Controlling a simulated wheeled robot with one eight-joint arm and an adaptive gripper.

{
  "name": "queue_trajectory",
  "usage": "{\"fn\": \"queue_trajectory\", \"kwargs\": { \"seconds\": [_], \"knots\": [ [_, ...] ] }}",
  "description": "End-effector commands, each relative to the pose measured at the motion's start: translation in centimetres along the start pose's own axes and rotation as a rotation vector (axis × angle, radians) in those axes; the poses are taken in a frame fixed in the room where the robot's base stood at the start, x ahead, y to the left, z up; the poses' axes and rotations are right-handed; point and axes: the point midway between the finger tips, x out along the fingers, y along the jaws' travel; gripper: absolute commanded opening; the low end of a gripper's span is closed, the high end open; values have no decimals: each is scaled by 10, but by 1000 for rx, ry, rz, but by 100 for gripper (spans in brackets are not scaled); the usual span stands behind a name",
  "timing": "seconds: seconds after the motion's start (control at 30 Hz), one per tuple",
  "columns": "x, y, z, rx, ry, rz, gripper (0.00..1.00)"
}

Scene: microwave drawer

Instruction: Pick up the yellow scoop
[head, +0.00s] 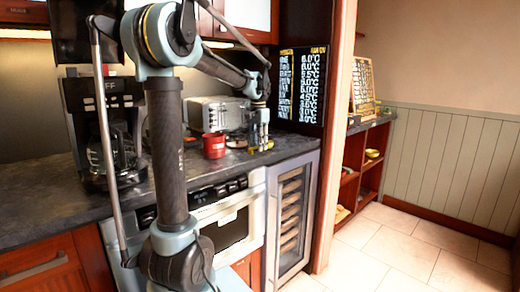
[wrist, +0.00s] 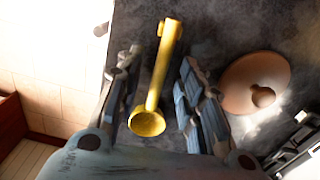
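The yellow scoop (wrist: 154,90) lies between the two fingers of my gripper (wrist: 160,64) in the wrist view. Its round bowl is toward the palm and its handle points away. My gripper is open, with a finger on each side and visible gaps to the scoop. In the head view my gripper (head: 260,138) points down over the dark counter's right end. The scoop cannot be made out clearly there. I cannot tell how high the fingertips are above the counter.
A round brown lid-like thing (wrist: 254,84) with a knob is right of the fingers. A red canister (head: 214,146) and a toaster (head: 217,113) stand left of my gripper. A coffee maker (head: 105,130) stands further left. The counter (head: 60,205) ends near my gripper, above a wine cooler (head: 291,215).

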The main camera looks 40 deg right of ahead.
Motion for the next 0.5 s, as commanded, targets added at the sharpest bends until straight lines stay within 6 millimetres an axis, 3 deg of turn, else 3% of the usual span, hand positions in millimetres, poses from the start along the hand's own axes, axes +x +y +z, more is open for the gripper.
{"fn": "queue_trajectory", "kwargs": {
  "seconds": [0.5],
  "knots": [
    [4,0,0,0,0,0,35]
  ]
}}
